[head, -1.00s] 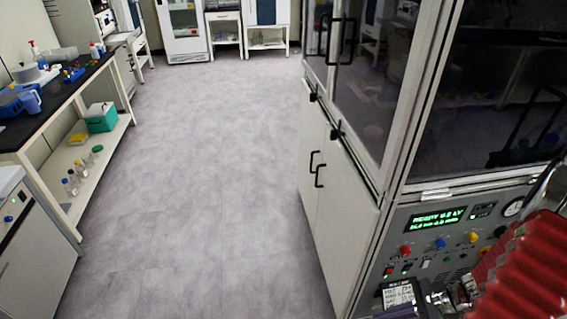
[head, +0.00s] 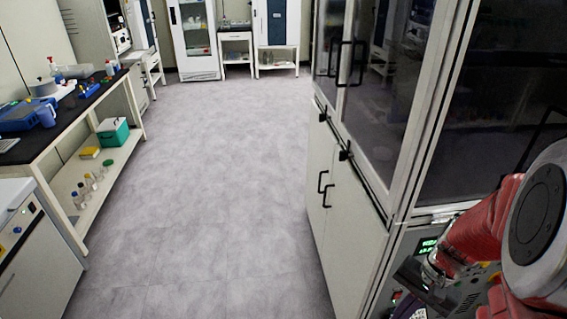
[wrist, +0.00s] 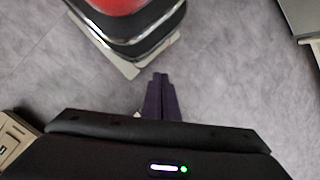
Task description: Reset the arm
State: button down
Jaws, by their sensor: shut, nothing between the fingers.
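My gripper (wrist: 160,96) shows in the wrist view as two dark purple fingers side by side, closed together with nothing between them. They hang over the bare grey floor. In the head view, my red arm with its large grey joint fills the lower right corner, close in front of the control panel. The fingers cannot be made out there. The panel's green display (head: 427,246) is partly covered by the arm.
A tall white cabinet with glass upper doors (head: 385,90) and black handles stands at right. A black-topped bench (head: 70,118) runs along the left, with a white unit (head: 35,245) before it. The grey floor (head: 205,180) between is clear. A glass-fronted fridge (head: 194,38) stands at the back.

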jog(key=a+r+n+t+h, duration=0.1)
jog(key=a+r+n+t, duration=0.2)
jog(key=a+r, duration=0.4)
jog(key=a+r+n+t+h, duration=0.2)
jog(key=a+r+n, duration=0.4)
jog(key=r, duration=0.7)
jog(key=shift+s+a+r+n+t+h, duration=0.25)
jog(key=shift+a+n+t+h, duration=0.1)
jog(key=shift+t, duration=0.55)
jog(key=shift+d, duration=0.1)
